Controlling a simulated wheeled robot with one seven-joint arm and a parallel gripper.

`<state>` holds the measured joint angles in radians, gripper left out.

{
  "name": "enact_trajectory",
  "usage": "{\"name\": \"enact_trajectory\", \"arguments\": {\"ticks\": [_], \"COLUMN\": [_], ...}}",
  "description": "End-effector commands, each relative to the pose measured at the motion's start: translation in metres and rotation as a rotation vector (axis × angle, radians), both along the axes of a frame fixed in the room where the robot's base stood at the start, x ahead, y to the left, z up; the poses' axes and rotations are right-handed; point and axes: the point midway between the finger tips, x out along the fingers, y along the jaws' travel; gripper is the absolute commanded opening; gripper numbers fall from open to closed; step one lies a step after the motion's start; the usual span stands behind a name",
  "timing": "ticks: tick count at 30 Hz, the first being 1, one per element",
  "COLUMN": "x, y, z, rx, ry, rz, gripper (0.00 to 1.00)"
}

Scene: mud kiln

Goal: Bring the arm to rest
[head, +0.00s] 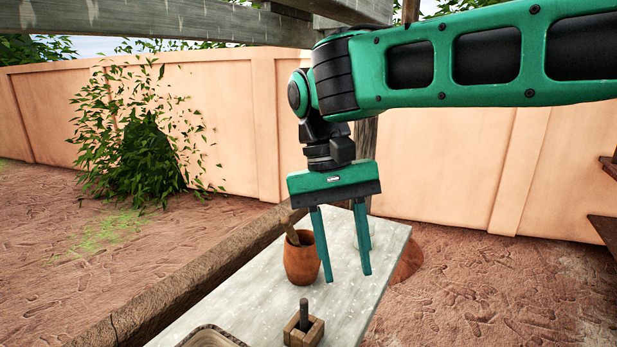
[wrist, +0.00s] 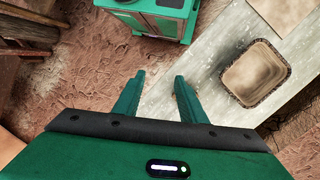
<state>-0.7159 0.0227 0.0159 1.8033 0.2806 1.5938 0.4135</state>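My gripper (head: 346,278) hangs from the green arm, fingers pointing down, above the pale grey bench top (head: 250,290). Its fingers are apart and nothing shows between them. In the wrist view my gripper (wrist: 160,82) also shows both green fingers spread and empty, with the edge of the bench top (wrist: 215,75) beyond them. The fingers partly cover the far end of the bench in the head view.
A brown clay pot (head: 301,262) with a stick-like thing in it stands on the bench. A small wooden block (head: 303,333) with a dark peg is nearer. A tray (wrist: 255,75) lies on the bench. A wall (head: 440,170) and a leafy bush (head: 140,150) stand behind.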

Motion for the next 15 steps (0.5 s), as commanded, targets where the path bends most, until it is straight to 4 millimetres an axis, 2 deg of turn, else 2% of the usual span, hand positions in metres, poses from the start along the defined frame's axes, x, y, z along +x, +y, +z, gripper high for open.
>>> {"name": "enact_trajectory", "arguments": {"ticks": [1, 3, 7, 11, 15], "x": [0.005, 0.011, 0.013, 0.002, -0.022], "y": [-0.023, -0.056, -0.123, -0.185, -0.243], "z": [-0.003, -0.009, -0.024, -0.041, -0.062], "rx": [0.006, 0.015, 0.036, 0.056, 0.074], "ry": [-0.009, -0.024, -0.056, -0.089, -0.127], "rz": [-0.034, -0.078, -0.163, -0.248, -0.336], "gripper": [0.38, 0.38, 0.38, 0.38, 0.38]}}
